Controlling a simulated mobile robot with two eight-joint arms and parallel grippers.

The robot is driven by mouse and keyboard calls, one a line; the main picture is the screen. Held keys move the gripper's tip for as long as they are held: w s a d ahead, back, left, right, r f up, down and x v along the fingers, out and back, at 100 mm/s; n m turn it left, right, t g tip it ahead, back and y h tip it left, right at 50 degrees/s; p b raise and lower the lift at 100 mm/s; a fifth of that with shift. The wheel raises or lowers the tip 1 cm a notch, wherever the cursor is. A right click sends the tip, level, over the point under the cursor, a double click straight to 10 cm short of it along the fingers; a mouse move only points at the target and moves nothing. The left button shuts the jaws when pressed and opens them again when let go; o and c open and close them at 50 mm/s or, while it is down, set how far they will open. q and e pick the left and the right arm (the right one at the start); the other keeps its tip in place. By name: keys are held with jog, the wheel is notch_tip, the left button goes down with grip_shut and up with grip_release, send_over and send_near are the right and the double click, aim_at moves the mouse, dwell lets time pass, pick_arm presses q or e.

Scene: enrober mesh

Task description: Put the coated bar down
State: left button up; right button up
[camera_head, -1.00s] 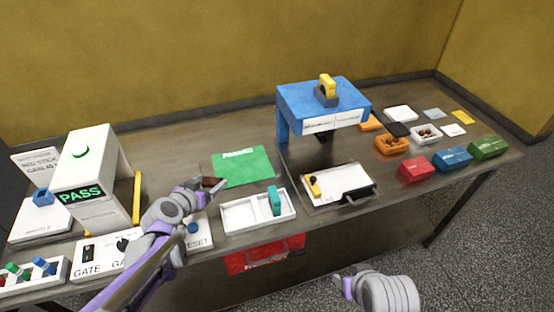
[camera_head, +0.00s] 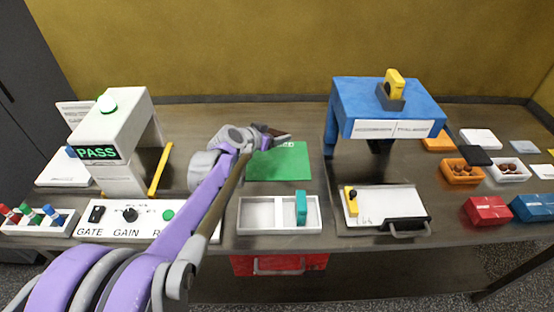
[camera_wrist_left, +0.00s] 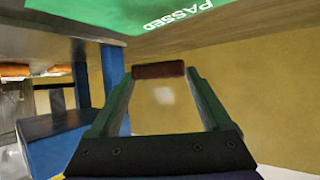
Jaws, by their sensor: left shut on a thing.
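My left gripper (camera_head: 272,136) is shut on the coated bar (camera_wrist_left: 160,70), a small brown block gripped across its ends between the two fingertips in the left wrist view. In the head view the bar (camera_head: 281,137) is small and dark, over the far edge of the green mat (camera_head: 290,170). The mat, marked PASSED, also shows at the top of the left wrist view (camera_wrist_left: 100,14). The bar appears apart from the mat; its exact height is hard to tell. My right gripper is not in view.
A white divided tray (camera_head: 262,228) holding a teal block (camera_head: 301,207) stands in front of the mat. A blue press-like frame (camera_head: 345,105) stands right of it. The PASS machine (camera_head: 108,125) and control panel (camera_head: 150,226) are at left. Most of the mat is bare.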

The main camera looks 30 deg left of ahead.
aim_at(275, 157)
pick_arm(q)
jog(key=shift+f+b, duration=0.45)
jog(key=shift+f, duration=3.1)
jog(key=shift+f, duration=0.2)
jog(key=o, duration=0.8)
jog(key=shift+r, duration=0.25)
jog(key=p+v, duration=0.1)
jog(key=v, duration=1.1)
